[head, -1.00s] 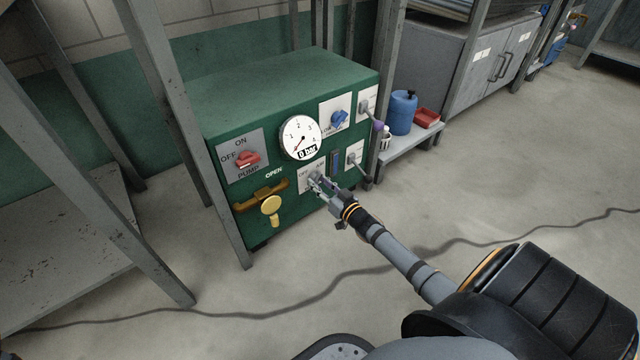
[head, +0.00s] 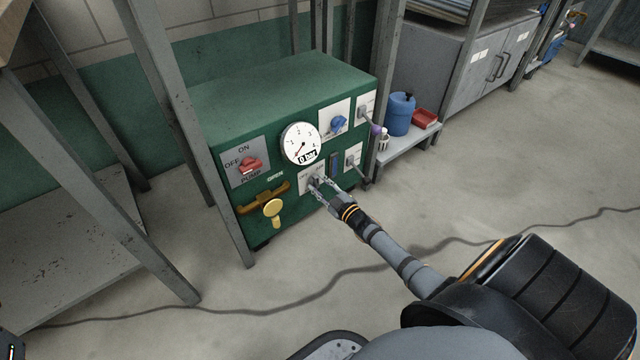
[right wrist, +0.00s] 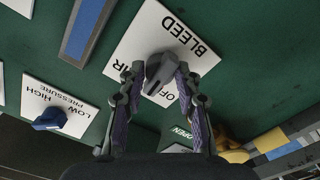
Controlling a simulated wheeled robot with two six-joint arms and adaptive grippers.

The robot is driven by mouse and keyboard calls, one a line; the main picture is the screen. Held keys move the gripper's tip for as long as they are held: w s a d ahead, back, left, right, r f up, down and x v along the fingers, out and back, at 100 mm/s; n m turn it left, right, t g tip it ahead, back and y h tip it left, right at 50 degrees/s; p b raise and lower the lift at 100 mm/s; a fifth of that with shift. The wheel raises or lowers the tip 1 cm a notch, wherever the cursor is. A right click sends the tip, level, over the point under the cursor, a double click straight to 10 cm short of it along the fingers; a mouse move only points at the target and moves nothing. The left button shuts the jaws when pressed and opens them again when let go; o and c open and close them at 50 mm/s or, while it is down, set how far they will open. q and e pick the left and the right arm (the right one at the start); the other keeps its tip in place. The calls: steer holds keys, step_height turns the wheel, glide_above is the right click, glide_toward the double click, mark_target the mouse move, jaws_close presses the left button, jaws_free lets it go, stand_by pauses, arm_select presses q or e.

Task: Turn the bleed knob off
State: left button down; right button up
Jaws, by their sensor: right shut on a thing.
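The bleed knob (right wrist: 161,74) is a small grey knob on a white plate marked BLEED (right wrist: 196,62) in the right wrist view, where the lettering is upside down. The knob partly hides the two position labels, one reading OF-, the other ending in -IR. My right gripper (right wrist: 154,80) has a finger on each side of the knob and is shut on it. In the head view, my right gripper (head: 318,184) reaches the lower middle of the green panel (head: 225,200) and covers much of the knob. I do not see my left gripper.
Around the plate are a red pump knob (head: 249,165), a gauge (head: 301,143) reading 0 bar, a blue pressure knob (head: 338,123) and a yellow handle (head: 272,208). A metal post (head: 205,150) stands before the panel's left side. The floor in front is clear except for a cable.

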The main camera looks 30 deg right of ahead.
steer(key=n, duration=0.4)
steer(key=shift+n+p, duration=0.3)
steer(key=shift+p, duration=0.1)
steer(key=shift+n, duration=1.8)
steer(key=o, duration=1.1)
steer(key=shift+o, duration=0.2)
steer(key=shift+s, duration=0.1)
steer(key=s+d, duration=0.1)
steer(key=s, duration=1)
steer(key=shift+s, duration=0.4)
